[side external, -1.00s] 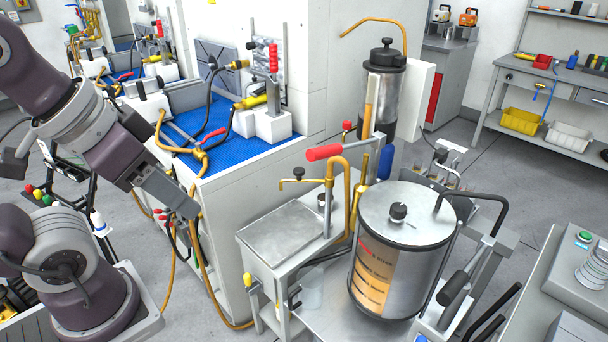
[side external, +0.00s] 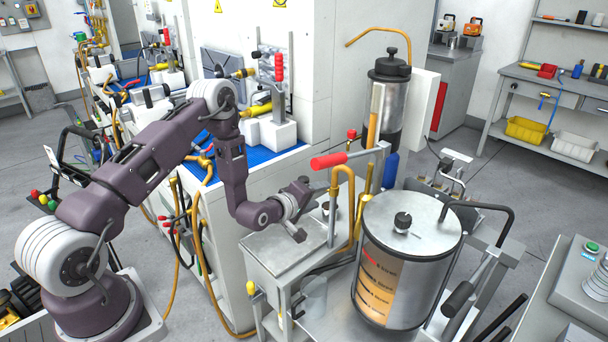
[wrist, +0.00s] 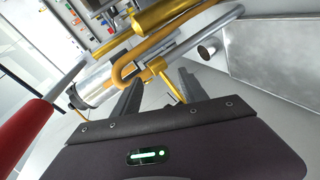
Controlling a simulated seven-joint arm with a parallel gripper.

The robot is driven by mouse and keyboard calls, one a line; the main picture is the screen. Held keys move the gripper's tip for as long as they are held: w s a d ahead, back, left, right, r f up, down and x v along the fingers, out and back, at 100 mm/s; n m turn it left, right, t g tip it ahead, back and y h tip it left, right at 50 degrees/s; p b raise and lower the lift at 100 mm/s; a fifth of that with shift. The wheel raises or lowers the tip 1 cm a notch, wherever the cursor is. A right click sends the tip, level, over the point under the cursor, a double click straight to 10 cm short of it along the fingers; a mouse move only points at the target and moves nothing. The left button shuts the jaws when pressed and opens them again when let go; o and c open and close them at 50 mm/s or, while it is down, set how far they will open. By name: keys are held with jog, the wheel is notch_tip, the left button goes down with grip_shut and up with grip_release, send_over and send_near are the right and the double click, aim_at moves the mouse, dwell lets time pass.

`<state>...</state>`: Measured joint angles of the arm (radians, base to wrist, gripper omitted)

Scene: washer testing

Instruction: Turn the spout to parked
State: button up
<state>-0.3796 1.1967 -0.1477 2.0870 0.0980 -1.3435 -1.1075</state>
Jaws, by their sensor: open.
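A small brass fitting (wrist: 154,68) shows ahead of my gripper in the wrist view. A thin yellow piece (wrist: 173,90), apparently the spout, reaches from it towards the gap between my fingers. My gripper (wrist: 160,92) is open, with one dark finger on each side of that gap; I cannot tell whether either touches the piece. In the side view my gripper (side external: 308,208) is low over the right part of the metal-topped stand (side external: 270,246), and my wrist hides the small brass tap there.
A lever with a red grip (side external: 330,160) and a bent orange tube (side external: 345,172) stand close to my gripper. The red grip also shows at the left of the wrist view (wrist: 22,134). A large steel drum (side external: 410,225) stands to the right.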

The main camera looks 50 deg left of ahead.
notch_tip(320, 180, down, 6)
jog(key=s+d+g, duration=0.1)
jog(key=s, duration=0.1)
jog(key=m+y, duration=0.7)
jog(key=y, duration=0.3)
send_near(304, 177)
jog(key=x, duration=1.2)
jog(key=shift+a+f, duration=0.2)
jog(key=shift+f, duration=0.05)
jog(key=shift+w, duration=0.1)
grip_shut()
